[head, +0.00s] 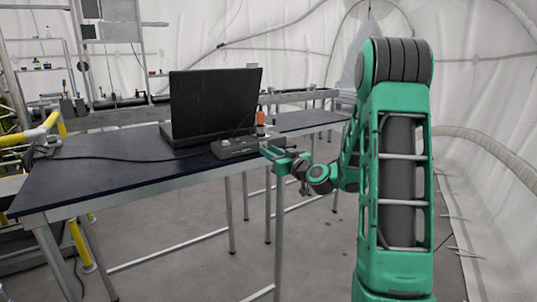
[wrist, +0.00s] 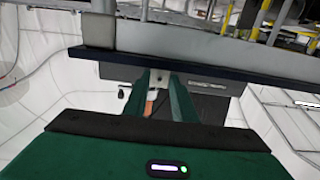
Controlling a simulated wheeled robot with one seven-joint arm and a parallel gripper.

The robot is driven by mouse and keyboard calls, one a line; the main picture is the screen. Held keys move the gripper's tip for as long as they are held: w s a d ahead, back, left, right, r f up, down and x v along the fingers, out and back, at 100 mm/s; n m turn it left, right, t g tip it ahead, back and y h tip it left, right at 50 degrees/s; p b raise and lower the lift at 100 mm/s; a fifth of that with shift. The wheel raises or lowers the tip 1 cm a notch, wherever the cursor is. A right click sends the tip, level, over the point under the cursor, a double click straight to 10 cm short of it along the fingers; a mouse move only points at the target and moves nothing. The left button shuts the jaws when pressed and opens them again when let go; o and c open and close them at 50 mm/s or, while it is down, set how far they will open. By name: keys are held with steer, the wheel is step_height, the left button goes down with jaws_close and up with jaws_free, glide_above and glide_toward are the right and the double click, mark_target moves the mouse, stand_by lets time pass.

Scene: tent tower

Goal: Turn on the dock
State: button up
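The dock (head: 236,147) looks like a low dark grey box on the table, right of and in front of the black laptop (head: 215,103). In the wrist view, which appears upside down, a dark grey box that looks like the dock (wrist: 210,82) lies beyond the table edge. My gripper (head: 278,154) is green and sits just off the dock's right end at the table's edge. Its fingers (wrist: 158,92) stand apart with a gap between them, and I see nothing held. Whether a finger touches the dock cannot be told. The dock's switch is not clear.
The dark-topped table (head: 105,170) has bare room at the left, crossed by a black cable (head: 130,159). A small orange and white item (head: 260,122) stands behind the dock; an orange patch (wrist: 152,103) shows between my fingers. Yellow pipes (head: 45,130) stand at the left.

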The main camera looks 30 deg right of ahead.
mark_target(265, 146)
steer(key=shift+w, duration=0.3)
jaws_close()
steer(key=shift+r, duration=0.15)
steer(key=g, duration=0.1)
steer(key=r+g, duration=0.1)
steer(key=g, duration=0.2)
steer(key=shift+r, duration=0.35)
steer(key=shift+w+r+g, duration=0.1)
steer(key=shift+r+g, duration=0.1)
steer(key=shift+g, duration=0.65)
steer(key=shift+w+r+g, duration=0.15)
steer(key=shift+r+g, duration=0.1)
steer(key=shift+g, duration=0.55)
steer(key=shift+w+r+g, duration=0.1)
steer(key=shift+r+g, duration=0.1)
steer(key=shift+g, duration=0.65)
steer(key=shift+r, duration=0.1)
